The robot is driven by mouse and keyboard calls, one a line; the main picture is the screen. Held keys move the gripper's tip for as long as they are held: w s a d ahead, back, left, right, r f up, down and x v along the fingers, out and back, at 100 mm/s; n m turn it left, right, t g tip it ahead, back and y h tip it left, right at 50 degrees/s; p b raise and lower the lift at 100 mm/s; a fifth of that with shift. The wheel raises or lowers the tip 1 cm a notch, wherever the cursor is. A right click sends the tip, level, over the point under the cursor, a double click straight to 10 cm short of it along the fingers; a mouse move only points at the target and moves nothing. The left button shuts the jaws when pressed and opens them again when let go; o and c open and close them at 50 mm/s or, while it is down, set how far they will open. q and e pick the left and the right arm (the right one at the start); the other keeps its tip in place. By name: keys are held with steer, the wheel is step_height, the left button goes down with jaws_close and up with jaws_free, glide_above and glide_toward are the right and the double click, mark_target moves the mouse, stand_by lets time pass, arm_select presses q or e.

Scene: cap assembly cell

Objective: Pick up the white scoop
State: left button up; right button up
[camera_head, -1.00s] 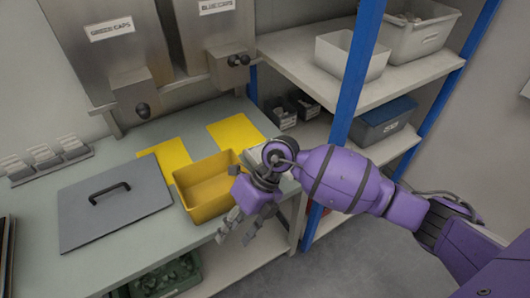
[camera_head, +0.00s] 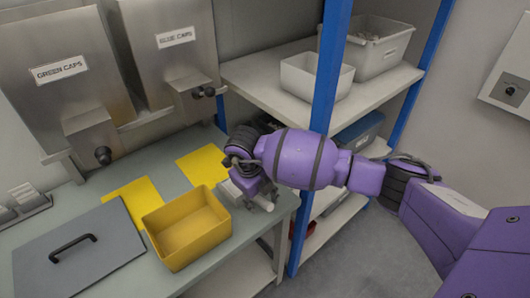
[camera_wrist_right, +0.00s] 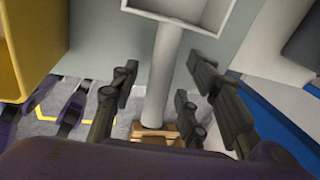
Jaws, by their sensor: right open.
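The white scoop (camera_wrist_right: 157,75) shows in the right wrist view, its long round handle running down the picture and its square head at the top edge. My right gripper (camera_wrist_right: 165,88) is open, with fingers on both sides of the handle and gaps between them and it. In the head view, a pale part of the scoop (camera_head: 229,190) shows beside my right gripper (camera_head: 262,202) at the table's right end; the gripper hides most of it. My left gripper is not in view.
A yellow bin (camera_head: 190,232) stands just left of my right gripper. Yellow mats (camera_head: 203,165) and a grey lid with a black handle (camera_head: 80,250) lie on the table. The blue-posted shelf (camera_head: 325,90) stands close behind my right arm. Cap dispensers (camera_head: 65,75) hang at the back.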

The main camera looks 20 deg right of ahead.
steer(key=shift+w+f, duration=0.15)
steer(key=shift+f, duration=0.15)
steer(key=shift+c, duration=0.4)
steer(key=shift+r, duration=0.1)
jaws_close()
